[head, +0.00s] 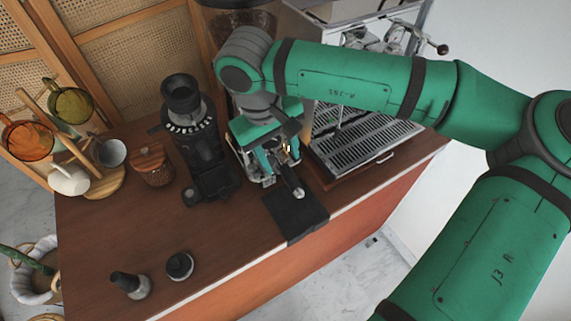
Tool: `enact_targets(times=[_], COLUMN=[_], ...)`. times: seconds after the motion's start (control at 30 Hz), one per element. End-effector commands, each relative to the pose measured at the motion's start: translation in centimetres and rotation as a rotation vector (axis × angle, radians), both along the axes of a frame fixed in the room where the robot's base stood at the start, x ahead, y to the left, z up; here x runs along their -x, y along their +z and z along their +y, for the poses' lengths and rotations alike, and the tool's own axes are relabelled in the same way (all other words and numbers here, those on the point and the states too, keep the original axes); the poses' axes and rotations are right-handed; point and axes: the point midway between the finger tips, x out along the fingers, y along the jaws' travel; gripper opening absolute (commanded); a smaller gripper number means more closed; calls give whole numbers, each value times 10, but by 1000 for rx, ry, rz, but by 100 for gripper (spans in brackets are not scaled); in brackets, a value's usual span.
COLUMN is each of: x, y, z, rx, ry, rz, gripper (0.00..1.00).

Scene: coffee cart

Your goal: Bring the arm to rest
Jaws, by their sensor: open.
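My green arm reaches in from the right over the brown counter (225,252). My gripper (283,160) points down beside the black grinder, above the back of a black mat (293,217). The jaws are open, with metal parts between and below them that are partly hidden by my wrist. A dark handle with a metal end (296,188) sticks out toward the front over the mat. I cannot tell whether the jaws touch it.
A black grinder (198,145) stands left of my gripper. An espresso machine's drip grate (365,133) lies to the right. A wooden-lidded jar (152,165), a cup rack (105,180), a tamper (131,284) and a round black piece (180,266) stand left. The front middle counter is clear.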

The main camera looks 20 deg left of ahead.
Motion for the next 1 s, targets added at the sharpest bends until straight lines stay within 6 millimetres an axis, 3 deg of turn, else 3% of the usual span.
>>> enact_targets(times=[0.2,0.7,0.87,1.0], x=[2,4,28,66], y=[13,12,1,-5], z=[2,3,31,70], rx=[0,-14,-122,-282], ry=[2,-4,-26,-72], rz=[0,11,94,238], gripper=[46,46,46,46])
